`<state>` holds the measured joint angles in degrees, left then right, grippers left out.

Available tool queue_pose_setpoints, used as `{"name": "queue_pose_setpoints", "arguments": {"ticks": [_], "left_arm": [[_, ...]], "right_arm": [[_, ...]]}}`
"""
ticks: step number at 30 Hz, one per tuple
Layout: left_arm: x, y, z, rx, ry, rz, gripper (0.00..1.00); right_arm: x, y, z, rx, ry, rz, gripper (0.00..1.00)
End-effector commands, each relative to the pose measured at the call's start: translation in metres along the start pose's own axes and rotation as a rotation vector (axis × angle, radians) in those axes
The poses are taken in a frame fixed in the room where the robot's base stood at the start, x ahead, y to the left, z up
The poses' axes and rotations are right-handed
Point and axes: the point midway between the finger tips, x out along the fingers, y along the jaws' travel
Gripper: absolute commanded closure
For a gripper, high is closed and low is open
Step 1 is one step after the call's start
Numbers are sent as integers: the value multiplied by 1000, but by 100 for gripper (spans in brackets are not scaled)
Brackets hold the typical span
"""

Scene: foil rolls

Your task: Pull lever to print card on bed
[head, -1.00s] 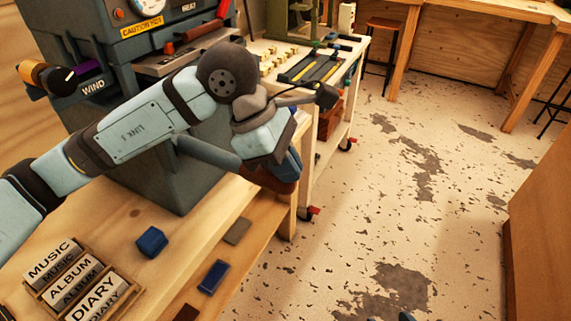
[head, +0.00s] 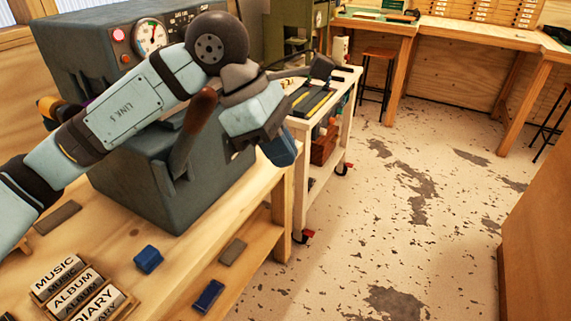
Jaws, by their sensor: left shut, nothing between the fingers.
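The grey machine (head: 125,180) stands on the wooden bench, with a round gauge and a red light on its front. Its lever (head: 194,118) has a reddish-brown handle and points up, leaning slightly right, on the machine's right side. My left arm crosses in front of the machine and hides much of its front. My left gripper (head: 279,152) is shut and empty, to the right of the lever and apart from it, past the bench's right edge. The bed and any card are hidden behind my arm. My right gripper is out of view.
A wooden tray (head: 42,292) of word blocks sits at the bench's front left. A blue block (head: 148,260), a dark blue block (head: 208,297) and grey pieces lie nearby. A white cart (head: 301,190) stands at right; open floor (head: 400,220) lies beyond.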

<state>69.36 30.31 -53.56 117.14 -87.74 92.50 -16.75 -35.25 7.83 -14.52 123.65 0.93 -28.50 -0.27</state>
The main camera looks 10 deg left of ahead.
Motion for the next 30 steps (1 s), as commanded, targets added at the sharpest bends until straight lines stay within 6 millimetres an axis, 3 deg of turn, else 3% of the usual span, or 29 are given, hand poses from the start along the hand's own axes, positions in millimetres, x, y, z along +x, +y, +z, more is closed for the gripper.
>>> {"name": "queue_pose_setpoints", "arguments": {"ticks": [7,30], "left_arm": [[-14,1,5,-1,0,1,100],[-15,1,5,-1,-1,1,100]], "right_arm": [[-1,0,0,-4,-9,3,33],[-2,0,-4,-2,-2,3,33]]}}
